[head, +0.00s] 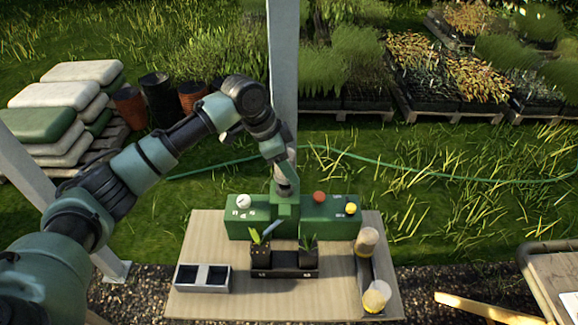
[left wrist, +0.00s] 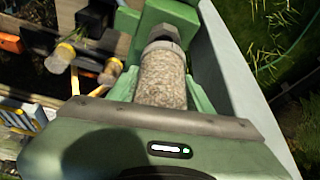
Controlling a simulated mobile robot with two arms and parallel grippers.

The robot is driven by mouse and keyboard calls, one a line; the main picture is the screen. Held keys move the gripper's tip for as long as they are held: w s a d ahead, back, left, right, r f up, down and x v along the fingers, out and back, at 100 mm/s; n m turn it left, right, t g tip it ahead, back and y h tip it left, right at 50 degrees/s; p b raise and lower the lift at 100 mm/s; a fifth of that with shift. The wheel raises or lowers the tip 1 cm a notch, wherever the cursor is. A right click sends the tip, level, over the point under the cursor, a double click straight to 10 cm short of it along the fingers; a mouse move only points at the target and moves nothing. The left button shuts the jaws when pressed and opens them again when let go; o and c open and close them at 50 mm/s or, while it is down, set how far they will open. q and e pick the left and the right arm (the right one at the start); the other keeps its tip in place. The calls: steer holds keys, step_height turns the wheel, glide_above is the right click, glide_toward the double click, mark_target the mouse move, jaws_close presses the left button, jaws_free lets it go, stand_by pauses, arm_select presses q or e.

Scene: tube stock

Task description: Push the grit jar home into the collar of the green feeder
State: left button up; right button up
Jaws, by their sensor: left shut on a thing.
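The green feeder (head: 328,222) stands at the back of the wooden table, with a raised green block at its middle. My left gripper (head: 282,168) is above that block, pointing down. In the left wrist view my left gripper (left wrist: 163,92) is shut on the grit jar (left wrist: 160,82), a clear jar full of speckled grit. The jar's far end meets a grey collar (left wrist: 164,37) at the feeder (left wrist: 173,14). The jar looks in line with the collar. How deep it sits is hidden. My right gripper is in neither view.
The feeder carries a white dial (head: 243,201), a red button (head: 319,197) and a yellow button (head: 351,208). In front are a black seedling tray (head: 284,272), a two-cell grey tray (head: 203,278) and two jars at right. A pale post (head: 284,80) rises close behind.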

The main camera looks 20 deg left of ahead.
arm_select(q)
steer(key=shift+f+b, duration=0.7)
steer(key=shift+b, duration=0.15)
steer(key=shift+f, duration=0.9)
steer(key=shift+f+p, duration=0.25)
steer(key=shift+p, duration=0.1)
steer(key=o, duration=1.6)
steer(key=b+v, duration=0.2)
steer(key=v, duration=0.5)
steer(key=shift+s+a+r, duration=0.15)
steer(key=shift+r, duration=0.2)
